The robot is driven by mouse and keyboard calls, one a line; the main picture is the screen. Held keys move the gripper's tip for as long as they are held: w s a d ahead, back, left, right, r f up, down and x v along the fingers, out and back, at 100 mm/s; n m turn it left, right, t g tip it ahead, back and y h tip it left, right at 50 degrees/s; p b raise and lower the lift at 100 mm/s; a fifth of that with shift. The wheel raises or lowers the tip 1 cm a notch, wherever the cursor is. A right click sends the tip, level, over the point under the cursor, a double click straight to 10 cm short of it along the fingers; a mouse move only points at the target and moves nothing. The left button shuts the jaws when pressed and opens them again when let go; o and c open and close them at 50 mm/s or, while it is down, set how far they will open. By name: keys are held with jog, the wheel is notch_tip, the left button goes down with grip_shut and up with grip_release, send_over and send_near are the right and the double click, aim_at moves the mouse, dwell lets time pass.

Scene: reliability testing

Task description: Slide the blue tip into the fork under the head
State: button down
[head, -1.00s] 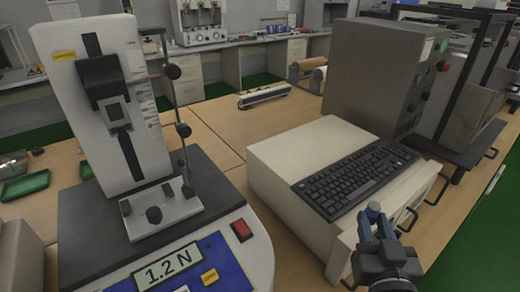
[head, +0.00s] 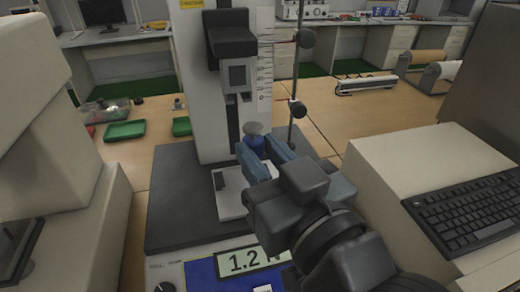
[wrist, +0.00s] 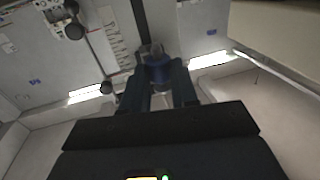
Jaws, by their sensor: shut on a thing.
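The blue tip (head: 257,141) has a pale round disc on top and a blue body. My gripper (head: 260,154) is shut on it, with a blue-grey finger on each side. It also shows in the wrist view (wrist: 156,58), between the fingers. The dark head (head: 232,45) of the test stand is above and a little left of the tip in the head view. A small fork (head: 239,98) hangs under the head. The tip appears below the fork and apart from it. The fork's slot is too small to make out.
The stand's white plate (head: 230,203) lies below on the dark base (head: 172,215). A thin rod with knobs (head: 298,108) stands just right of the tip. A beige box with a keyboard (head: 470,205) is at right, and a beige machine (head: 75,130) at left.

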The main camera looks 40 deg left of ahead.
aim_at(250, 127)
jog(key=shift+w+d+x, duration=0.1)
jog(key=shift+w+x, duration=0.05)
jog(key=shift+x, duration=0.8)
jog(key=shift+w+d+x, duration=0.1)
jog(key=shift+w+x, duration=0.1)
jog(key=shift+x, duration=0.8)
jog(key=shift+w+d+x, duration=0.1)
jog(key=shift+w+x, duration=0.05)
jog(key=shift+x, duration=0.8)
jog(key=shift+w+a+f, duration=0.15)
jog(key=shift+a, duration=0.05)
jog(key=shift+w+a+b, duration=0.2)
jog(key=shift+a+b, duration=0.05)
jog(key=shift+b, duration=0.05)
jog(key=shift+w+a, duration=0.2)
jog(key=shift+w+a+r+b, duration=0.25)
jog(key=shift+w+a+b, duration=0.15)
jog(key=shift+w+a, duration=0.2)
jog(key=shift+s+d+f, duration=0.35)
jog(key=shift+s+d, duration=0.05)
dwell(0.8)
jog(key=shift+s+d, duration=0.25)
jog(key=shift+d, duration=0.05)
